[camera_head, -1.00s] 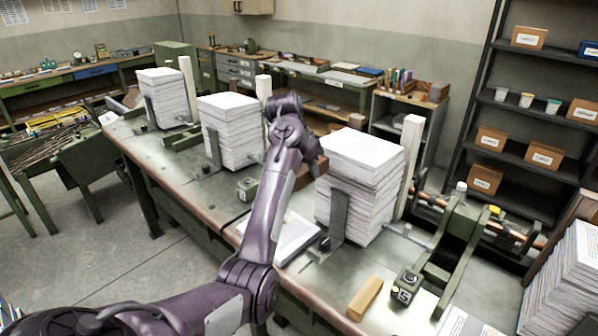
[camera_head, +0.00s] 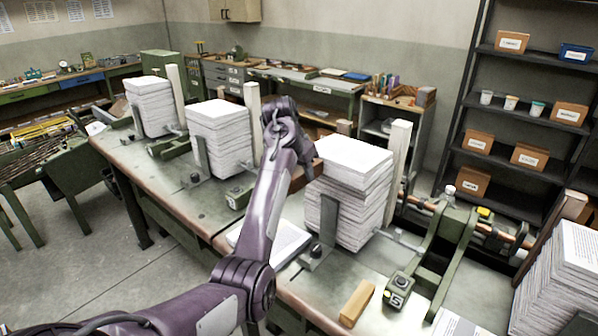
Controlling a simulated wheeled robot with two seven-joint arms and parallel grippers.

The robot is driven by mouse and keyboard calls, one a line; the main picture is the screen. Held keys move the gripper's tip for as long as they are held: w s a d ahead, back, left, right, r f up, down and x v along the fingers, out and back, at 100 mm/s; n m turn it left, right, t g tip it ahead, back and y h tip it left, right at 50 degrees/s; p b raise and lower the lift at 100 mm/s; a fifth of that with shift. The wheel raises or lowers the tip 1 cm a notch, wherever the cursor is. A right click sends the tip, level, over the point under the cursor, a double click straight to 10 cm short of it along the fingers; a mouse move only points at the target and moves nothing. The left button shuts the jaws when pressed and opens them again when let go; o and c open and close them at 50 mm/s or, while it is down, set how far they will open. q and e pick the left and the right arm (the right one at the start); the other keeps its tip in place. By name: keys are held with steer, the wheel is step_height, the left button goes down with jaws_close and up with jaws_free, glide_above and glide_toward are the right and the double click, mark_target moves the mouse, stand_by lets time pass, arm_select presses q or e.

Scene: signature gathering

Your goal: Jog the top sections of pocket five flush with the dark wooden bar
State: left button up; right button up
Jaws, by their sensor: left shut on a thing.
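A tall white stack of paper sections (camera_head: 348,190) stands in the nearest filled pocket, between a dark metal upright (camera_head: 327,222) and a pale wooden post (camera_head: 398,160). Its upper layers look slightly uneven. A green block (camera_head: 396,294) in front to the right bears what looks like a 5. My left gripper (camera_head: 308,158) is at the left of the stack's top, its fingers mostly hidden by my wrist. It is shut on the dark wooden bar (camera_head: 299,178), which shows only partly beside the stack. I cannot tell whether the bar touches the paper. My right gripper is out of view.
Two more paper stacks (camera_head: 220,135) (camera_head: 149,106) stand farther left along the bench (camera_head: 165,185). A pale wooden block (camera_head: 357,303) and a flat paper pile (camera_head: 272,243) lie near the front edge. Green clamp arms (camera_head: 445,255) stand to the right.

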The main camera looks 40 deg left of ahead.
arm_select(q)
steer(key=shift+w+r, duration=0.1)
steer(key=shift+w, duration=0.95)
steer(key=shift+s+a+r, duration=0.1)
steer(key=shift+s+r, duration=0.2)
steer(key=shift+s, duration=0.75)
steer(key=shift+s+a+r, duration=0.1)
steer(key=shift+s+r, duration=0.25)
steer(key=shift+s, duration=0.65)
steer(key=shift+s+r, duration=0.3)
steer(key=shift+s, duration=0.75)
steer(key=shift+w, duration=0.15)
steer(key=w, duration=0.2)
steer(key=w+f, duration=0.1)
steer(key=w, duration=0.1)
steer(key=w+f, duration=0.1)
steer(key=w, duration=0.1)
steer(key=shift+d, duration=0.3)
steer(key=shift+s, duration=0.55)
steer(key=shift+w, duration=0.2)
